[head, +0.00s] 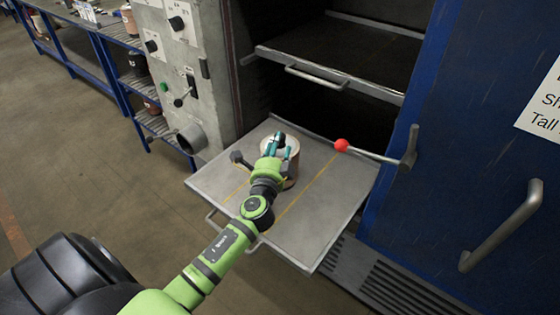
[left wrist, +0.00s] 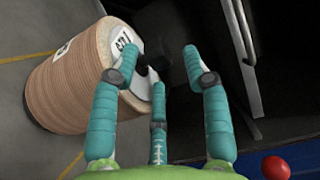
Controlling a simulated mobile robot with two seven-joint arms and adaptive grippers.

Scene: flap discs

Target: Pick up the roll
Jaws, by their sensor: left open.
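The roll (left wrist: 75,80) is a tan, ridged cylinder with a pale end face carrying a printed label, at the left of the left wrist view. In the head view the roll (head: 293,168) stands on the pulled-out metal shelf (head: 330,195), partly hidden behind my left gripper (head: 280,147). In the left wrist view my left gripper (left wrist: 157,62) has its three teal fingers spread apart with nothing held between them. Its fingertips are close to the end face of the roll; I cannot tell if they touch. My right gripper is not in view.
A red ball knob (head: 341,145) on a metal lever is right of the roll. A higher shelf (head: 340,70) sits above inside the cabinet. The blue door (head: 470,130) stands open at right. A bench (head: 85,25) is far left.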

